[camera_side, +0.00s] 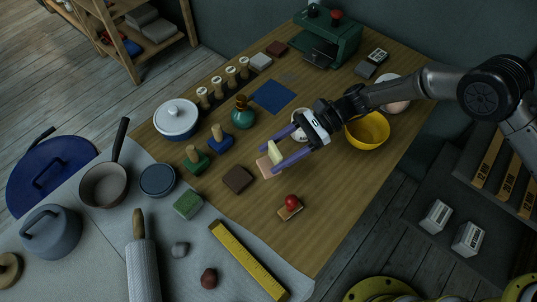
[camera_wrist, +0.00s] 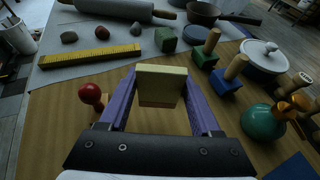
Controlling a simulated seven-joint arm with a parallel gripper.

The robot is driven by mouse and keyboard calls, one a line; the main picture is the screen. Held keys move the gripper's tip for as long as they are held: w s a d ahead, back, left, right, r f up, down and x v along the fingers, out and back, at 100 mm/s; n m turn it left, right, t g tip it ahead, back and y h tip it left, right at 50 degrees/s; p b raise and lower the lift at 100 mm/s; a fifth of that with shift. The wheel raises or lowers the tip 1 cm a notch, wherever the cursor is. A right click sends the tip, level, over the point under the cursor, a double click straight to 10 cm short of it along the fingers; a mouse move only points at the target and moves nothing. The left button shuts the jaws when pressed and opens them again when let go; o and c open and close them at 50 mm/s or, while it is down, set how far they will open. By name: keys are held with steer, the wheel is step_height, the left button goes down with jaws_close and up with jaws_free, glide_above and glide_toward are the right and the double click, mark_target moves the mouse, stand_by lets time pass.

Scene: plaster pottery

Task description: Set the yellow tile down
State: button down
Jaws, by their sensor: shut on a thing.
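The pale yellow tile (camera_side: 274,151) is held between the purple fingers of my gripper (camera_side: 270,158), over the wooden table. In the wrist view the yellow tile (camera_wrist: 161,73) stands between the fingertips of my gripper (camera_wrist: 161,85), with one broad face towards the camera. A pinkish tile (camera_side: 265,168) shows just below and beside the yellow tile in the side view; the fingers and yellow tile partly hide it. I cannot tell whether the two tiles touch. A dark brown tile (camera_side: 238,179) lies flat to the left.
A red ball on a small block (camera_side: 290,207) stands in front. Green (camera_side: 195,160) and blue (camera_side: 220,139) handled stamps, a teal bottle (camera_side: 243,115) and a yellow bowl (camera_side: 367,131) stand around. A blue square (camera_side: 273,96) lies behind. Bare wood lies to the right.

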steer(key=s+d+r, duration=0.7)
steer(key=d, duration=0.1)
steer(key=w+d+m+t, duration=0.5)
steer(key=w+m+t, duration=0.25)
steer(key=w, duration=0.35)
steer(key=w+d+m+t+h, duration=0.3)
steer(key=w+d+m+t, duration=0.35)
steer(key=d, duration=0.75)
steer(key=shift+t, duration=0.4)
steer(key=w+a+f, duration=0.1)
steer(key=w+f, duration=0.1)
steer(key=w, duration=0.2)
steer(key=w+a+f, duration=0.1)
steer(key=w+f, duration=0.2)
steer(key=w, duration=0.1)
steer(key=w+a+f, duration=0.2)
steer(key=w+f, duration=0.1)
steer(key=w, duration=0.1)
steer(key=shift+w, duration=0.3)
steer(key=shift+w+a+f, duration=0.2)
steer(key=shift+w+f, duration=0.35)
steer(key=shift+f, duration=0.1)
steer(key=shift+w+f, duration=0.15)
steer(key=shift+f, duration=1.5)
